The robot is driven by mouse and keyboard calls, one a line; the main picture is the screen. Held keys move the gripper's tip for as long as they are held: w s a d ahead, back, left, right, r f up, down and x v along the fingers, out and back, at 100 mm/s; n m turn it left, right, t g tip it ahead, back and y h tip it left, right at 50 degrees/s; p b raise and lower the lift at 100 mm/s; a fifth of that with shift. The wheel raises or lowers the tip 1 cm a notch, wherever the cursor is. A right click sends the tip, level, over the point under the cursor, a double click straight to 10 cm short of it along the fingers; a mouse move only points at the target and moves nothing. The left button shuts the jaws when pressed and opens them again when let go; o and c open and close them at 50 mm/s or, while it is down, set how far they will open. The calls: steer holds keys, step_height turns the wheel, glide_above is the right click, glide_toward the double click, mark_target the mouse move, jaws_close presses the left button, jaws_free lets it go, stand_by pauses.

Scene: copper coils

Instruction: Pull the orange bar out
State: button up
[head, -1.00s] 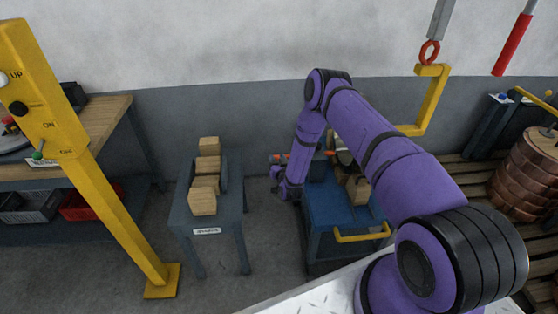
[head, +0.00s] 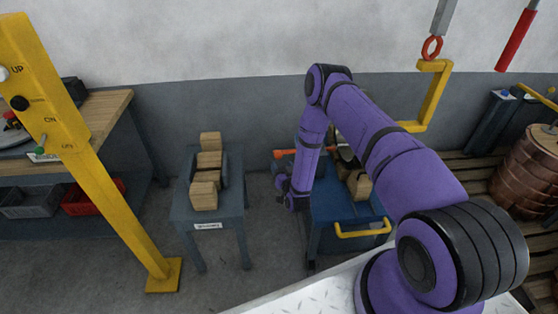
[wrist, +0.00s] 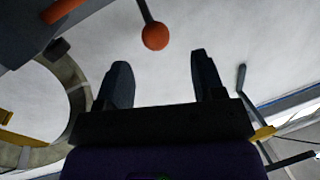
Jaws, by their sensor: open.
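The orange bar (head: 286,153) shows in the head view at the back left of the blue cart, partly hidden behind my forearm. In the wrist view, an orange bar (wrist: 62,10) shows at the upper left beside a dark block. An orange ball on a thin dark rod (wrist: 154,36) is ahead of my fingertips, near the middle. My gripper (wrist: 160,60) is open, with nothing between its two dark fingers. In the head view my gripper (head: 293,198) hangs low at the left edge of the cart, below the bar and apart from it.
The blue cart (head: 345,208) carries wooden blocks and has a yellow handle (head: 362,233). A grey table (head: 226,215) with wooden blocks stands to its left. A yellow control post (head: 115,210) is farther left. Copper coils (head: 530,170) sit on pallets at right.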

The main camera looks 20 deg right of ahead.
steer(key=s, duration=0.3)
steer(key=shift+s+a, duration=0.15)
steer(key=shift+a, duration=0.05)
stand_by(0.3)
